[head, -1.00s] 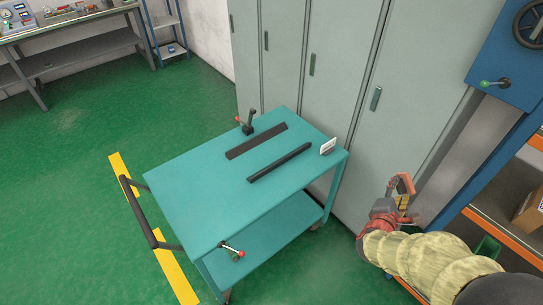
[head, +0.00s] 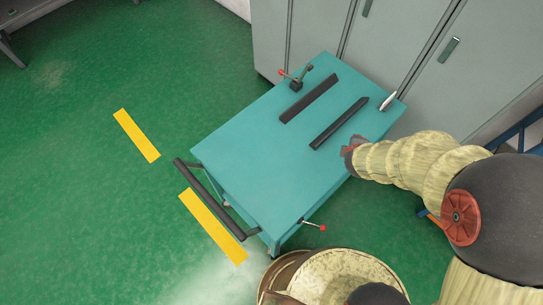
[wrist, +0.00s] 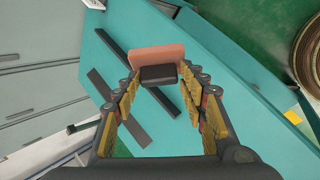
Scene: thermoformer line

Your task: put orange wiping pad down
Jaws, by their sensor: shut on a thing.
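The orange wiping pad (wrist: 158,57) shows in the wrist view as a salmon-orange slab with a dark block on its near side. My gripper (wrist: 158,76) is shut on it, one finger on each side. In the head view my gripper (head: 352,155) is at the right edge of the teal trolley (head: 250,135), beside the dark strips. The pad is hard to tell apart from the gripper there. In the wrist view the pad is over the trolley top; I cannot tell whether it touches the surface.
Two dark strips (head: 309,98) (head: 339,123) lie on the trolley top. A black clamp with a red tip (head: 296,82) stands at its far edge and a small white card (head: 388,101) at the far right corner. Grey lockers (head: 405,50) stand behind. The near left top is clear.

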